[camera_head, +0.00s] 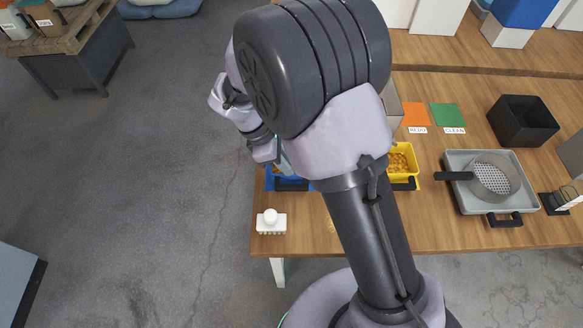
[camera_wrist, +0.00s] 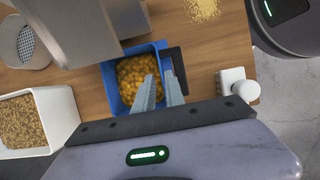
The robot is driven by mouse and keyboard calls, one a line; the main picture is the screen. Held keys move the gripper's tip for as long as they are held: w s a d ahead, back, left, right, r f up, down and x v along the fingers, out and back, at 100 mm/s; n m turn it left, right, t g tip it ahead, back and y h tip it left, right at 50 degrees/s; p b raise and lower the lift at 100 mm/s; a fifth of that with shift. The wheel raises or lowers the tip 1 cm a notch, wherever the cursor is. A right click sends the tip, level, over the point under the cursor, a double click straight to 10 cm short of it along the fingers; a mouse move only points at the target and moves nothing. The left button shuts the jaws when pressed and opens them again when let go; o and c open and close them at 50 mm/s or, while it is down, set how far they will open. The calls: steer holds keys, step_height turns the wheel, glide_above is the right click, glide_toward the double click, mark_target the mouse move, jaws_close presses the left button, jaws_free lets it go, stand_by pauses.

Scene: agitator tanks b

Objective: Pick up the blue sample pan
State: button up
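The blue sample pan (camera_wrist: 109,84) holds orange-yellow pieces and sits on the wooden table in the wrist view. Its black handle (camera_wrist: 179,64) sticks out on the right side. In the head view the pan (camera_head: 274,184) shows only in part at the table's left end, behind my arm. My gripper (camera_wrist: 160,77) is above the pan's handle side. Its two fingers are apart with a gap between them, one over the pan's contents and one near the handle.
A white block with a knob (camera_head: 270,222) stands near the table's left corner. A yellow pan (camera_head: 412,165) sits right of my arm. A grey tray (camera_head: 520,199) with a sieve and a black box (camera_head: 524,120) are farther right. A white bin (camera_wrist: 70,108) of brown grain shows in the wrist view.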

steer(key=b+x, duration=0.2)
steer(key=x, duration=0.3)
steer(key=shift+s+a+f+b, duration=0.1)
steer(key=shift+a+f+b, duration=0.2)
steer(key=shift+b, duration=0.1)
steer(key=shift+r, duration=0.15)
steer(key=shift+c, duration=0.2)
jaws_close()
stand_by(0.4)
steer(key=shift+r, duration=0.15)
steer(key=shift+r+p, duration=1.2)
steer(key=shift+r, duration=0.5)
steer(key=a+p, duration=0.4)
steer(key=a, duration=1.4)
steer(key=shift+w, duration=0.35)
stand_by(2.0)
